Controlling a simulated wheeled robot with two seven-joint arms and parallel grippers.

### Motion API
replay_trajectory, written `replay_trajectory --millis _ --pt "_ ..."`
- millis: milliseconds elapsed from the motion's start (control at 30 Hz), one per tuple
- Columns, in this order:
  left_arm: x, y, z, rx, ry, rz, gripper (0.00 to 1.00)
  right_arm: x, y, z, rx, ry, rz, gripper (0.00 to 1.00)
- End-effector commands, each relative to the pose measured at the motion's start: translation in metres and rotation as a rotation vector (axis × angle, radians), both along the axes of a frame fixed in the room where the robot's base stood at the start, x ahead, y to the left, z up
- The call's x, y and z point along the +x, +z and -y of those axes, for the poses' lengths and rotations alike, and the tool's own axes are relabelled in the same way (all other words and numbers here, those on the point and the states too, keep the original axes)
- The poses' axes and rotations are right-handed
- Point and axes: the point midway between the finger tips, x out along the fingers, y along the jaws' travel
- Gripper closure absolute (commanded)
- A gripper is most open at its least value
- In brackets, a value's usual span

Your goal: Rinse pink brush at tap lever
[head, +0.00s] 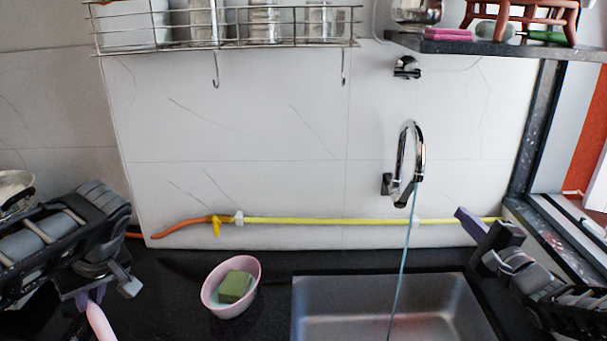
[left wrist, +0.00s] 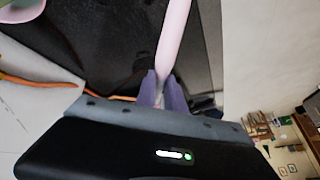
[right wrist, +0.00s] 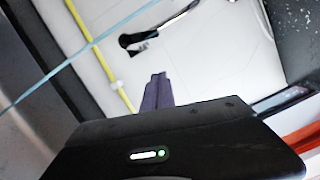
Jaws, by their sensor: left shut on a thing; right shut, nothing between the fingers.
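The pink brush (head: 100,322) is in my left gripper (head: 90,297) at the lower left; only part of its handle shows. In the left wrist view the pink handle (left wrist: 174,35) stands out from between the purple fingers (left wrist: 162,92), with its end out of frame. The chrome tap (head: 404,165) is on the wall above the sink, and a thin blue stream (head: 404,255) runs down from it. My right gripper (head: 472,226) is shut and empty, right of the tap and apart from it. The right wrist view shows its closed fingers (right wrist: 155,92) and the tap (right wrist: 145,38) beyond.
A steel sink (head: 340,300) is set in the black counter (head: 180,290). A pink bowl (head: 208,300) with a green sponge (head: 235,287) stands left of it. A yellow pipe (head: 310,221) crosses the wall. A wire rack (head: 225,42) and a shelf (head: 480,48) are above.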

Motion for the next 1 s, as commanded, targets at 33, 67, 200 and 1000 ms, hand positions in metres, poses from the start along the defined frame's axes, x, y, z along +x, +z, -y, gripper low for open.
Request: replay_trajectory --millis 33,67,200,1000 --pt "0.001 0.001 0.002 0.001 -0.003 0.001 1.0 0.0 -0.001 0.002 0.001 -0.002 -0.001 1.0" --pt "0.001 0.001 0.002 0.001 -0.003 0.001 1.0 0.0 -0.001 0.003 0.001 -0.003 -0.001 1.0" --pt "0.001 0.002 0.004 0.003 -0.003 0.001 1.0 0.001 -0.002 0.004 0.002 -0.003 -0.001 1.0" --pt "0.001 0.019 0.003 0.001 -0.003 0.001 1.0 0.101 0.012 -0.034 0.002 0.0 -0.001 1.0"
